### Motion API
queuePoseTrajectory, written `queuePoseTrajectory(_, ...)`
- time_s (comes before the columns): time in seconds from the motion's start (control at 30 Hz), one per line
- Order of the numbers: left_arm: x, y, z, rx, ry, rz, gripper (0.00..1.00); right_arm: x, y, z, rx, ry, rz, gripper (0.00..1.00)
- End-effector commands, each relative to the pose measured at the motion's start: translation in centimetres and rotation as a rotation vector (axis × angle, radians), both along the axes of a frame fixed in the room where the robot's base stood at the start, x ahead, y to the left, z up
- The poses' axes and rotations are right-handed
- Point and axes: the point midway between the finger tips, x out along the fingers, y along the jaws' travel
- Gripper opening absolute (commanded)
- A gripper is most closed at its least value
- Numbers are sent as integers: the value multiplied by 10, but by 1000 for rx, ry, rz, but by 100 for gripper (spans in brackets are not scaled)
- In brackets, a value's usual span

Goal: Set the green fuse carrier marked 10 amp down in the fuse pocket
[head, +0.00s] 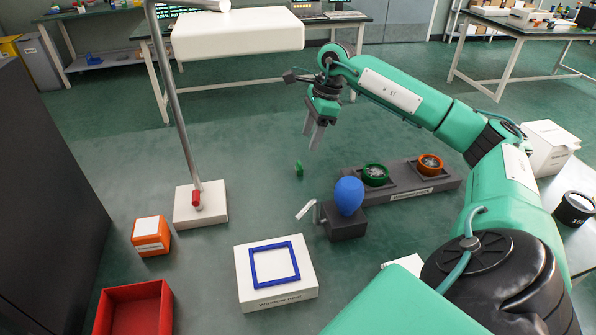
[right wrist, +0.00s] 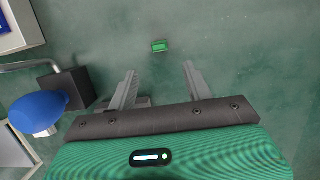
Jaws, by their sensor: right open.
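A small green piece (head: 299,168), which looks like the fuse carrier, sits on the green surface near the middle of the head view. It also shows in the right wrist view (right wrist: 160,46), ahead of the fingers. Its marking is too small to read. My right gripper (head: 316,138) points down, open and empty, above and behind the green piece, apart from it. My left gripper is not in view.
A dark block with a blue bulb (head: 349,193) and bent metal rod stands close by. Behind it is a grey base (head: 410,196) with green and orange rings. A white stand with a pole (head: 183,110), an orange box (head: 150,237) and a red tray (head: 133,285) are left.

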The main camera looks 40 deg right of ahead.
Motion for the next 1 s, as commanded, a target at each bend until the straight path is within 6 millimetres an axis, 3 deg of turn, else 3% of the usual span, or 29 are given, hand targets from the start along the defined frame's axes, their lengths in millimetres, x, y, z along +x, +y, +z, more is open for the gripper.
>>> queuePoseTrajectory(0.1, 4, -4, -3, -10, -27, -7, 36, 2, 5, -21, -1, 1, 1, 51)
queuePoseTrajectory(0.43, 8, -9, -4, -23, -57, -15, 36, 6, 12, -43, -2, 0, 2, 51)
queuePoseTrajectory(0.7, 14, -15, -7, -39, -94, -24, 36, 12, 24, -79, 0, 0, 2, 51)
queuePoseTrajectory(0.97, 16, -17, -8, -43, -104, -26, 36, 13, 25, -83, -1, -1, 2, 51)
queuePoseTrajectory(1.0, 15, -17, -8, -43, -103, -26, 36, 13, 25, -83, -1, -1, 2, 45)
